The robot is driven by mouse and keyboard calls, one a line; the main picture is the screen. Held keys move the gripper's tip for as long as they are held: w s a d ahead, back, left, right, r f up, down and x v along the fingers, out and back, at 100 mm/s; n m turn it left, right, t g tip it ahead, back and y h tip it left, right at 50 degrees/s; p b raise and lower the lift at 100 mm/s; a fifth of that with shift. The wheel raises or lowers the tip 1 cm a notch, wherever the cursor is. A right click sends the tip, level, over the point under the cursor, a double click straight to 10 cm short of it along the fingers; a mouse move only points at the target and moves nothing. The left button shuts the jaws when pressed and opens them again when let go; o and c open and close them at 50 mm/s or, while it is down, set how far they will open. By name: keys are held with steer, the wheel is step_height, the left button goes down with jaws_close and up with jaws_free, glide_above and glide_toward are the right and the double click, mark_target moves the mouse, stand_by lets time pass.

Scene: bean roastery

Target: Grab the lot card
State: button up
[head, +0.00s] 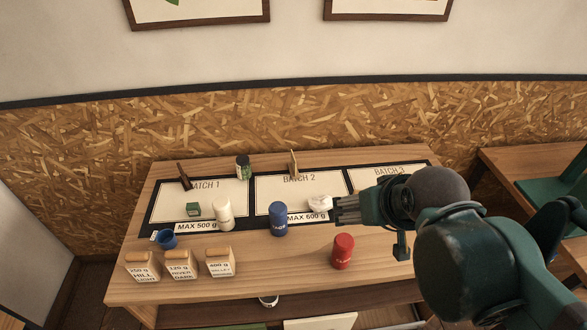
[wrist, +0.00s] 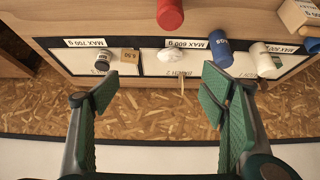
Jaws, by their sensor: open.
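No thing is clearly readable as the lot card. A thin tan upright piece (head: 293,164), which may be it, stands at the back edge of the BATCH 2 panel. It shows edge-on in the wrist view (wrist: 181,80), beyond and between my fingers. A dark brown thin piece (head: 184,176) leans at the back of the BATCH 1 panel. My gripper (head: 340,208) is above the table, right of a white lump (head: 320,203). In the wrist view my gripper (wrist: 158,90) has its fingers wide apart with nothing between them.
A blue cylinder (head: 278,218), white bottle (head: 224,212), red cylinder (head: 342,251), green box (head: 193,209) and dark jar (head: 242,167) stand on the table. Labelled bags (head: 180,265) line the front left. A tan block (wrist: 129,56) and dark-topped jar (wrist: 103,62) sit on another panel.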

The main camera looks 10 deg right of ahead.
steer(key=shift+w+r, duration=0.1)
steer(key=w+a+r+m+g+p, duration=0.1)
steer(key=w+r+m, duration=0.1)
steer(key=w, duration=0.5)
steer(key=w+a+r+m+g+p, duration=0.1)
steer(key=w+r+m, duration=0.15)
steer(key=w, duration=0.35)
steer(key=m+g+p, duration=0.4)
steer(key=m+g, duration=0.1)
steer(key=m, duration=0.7)
glide_above(293, 164)
steer(key=f, duration=2.2)
steer(key=shift+w+d+f, duration=0.25)
steer(key=shift+d+f, duration=0.05)
steer(key=shift+f, duration=0.1)
